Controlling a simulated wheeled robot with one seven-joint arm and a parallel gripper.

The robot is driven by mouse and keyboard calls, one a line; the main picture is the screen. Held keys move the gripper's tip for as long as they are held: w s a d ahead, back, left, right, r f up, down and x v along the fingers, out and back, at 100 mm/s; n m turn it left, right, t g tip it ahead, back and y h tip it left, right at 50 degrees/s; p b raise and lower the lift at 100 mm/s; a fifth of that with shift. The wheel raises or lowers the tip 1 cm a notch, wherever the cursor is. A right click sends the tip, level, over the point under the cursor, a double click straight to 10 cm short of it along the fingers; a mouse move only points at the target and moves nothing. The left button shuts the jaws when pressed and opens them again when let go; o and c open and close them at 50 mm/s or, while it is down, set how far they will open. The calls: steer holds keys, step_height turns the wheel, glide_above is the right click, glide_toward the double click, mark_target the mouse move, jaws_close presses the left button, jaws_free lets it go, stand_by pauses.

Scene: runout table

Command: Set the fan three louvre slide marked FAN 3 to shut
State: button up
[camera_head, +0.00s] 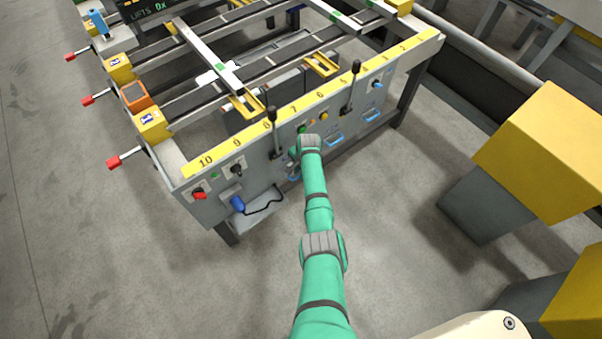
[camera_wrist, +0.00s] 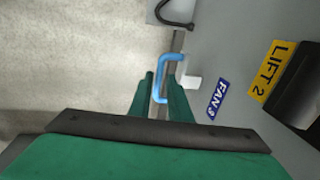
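The FAN 3 slide shows in the wrist view as a blue bent handle (camera_wrist: 159,80) on the grey panel, with a blue FAN 3 label (camera_wrist: 217,99) to its right. My gripper (camera_wrist: 161,80) has its two green fingers on either side of the handle's bar. A narrow gap shows between fingers and bar, so the gripper looks open around it; the handle's lower end lies between the fingers. In the head view my gripper (camera_head: 295,162) is at the table's front panel, and my wrist largely hides this handle there.
A yellow LIFT 2 label (camera_wrist: 271,70) and a black part (camera_wrist: 300,92) lie right of the slide. Two other blue handles (camera_head: 334,139) (camera_head: 373,116) are further right on the panel. Black-knobbed levers (camera_head: 272,115) (camera_head: 355,68) stick up. A blue plug with a black cable (camera_head: 238,204) is at left.

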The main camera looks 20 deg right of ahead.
step_height(320, 180, up, 11)
steer(key=s, duration=0.2)
steer(key=shift+d+f, duration=0.15)
steer(key=shift+d, duration=0.05)
stand_by(0.4)
steer(key=shift+w, duration=0.1)
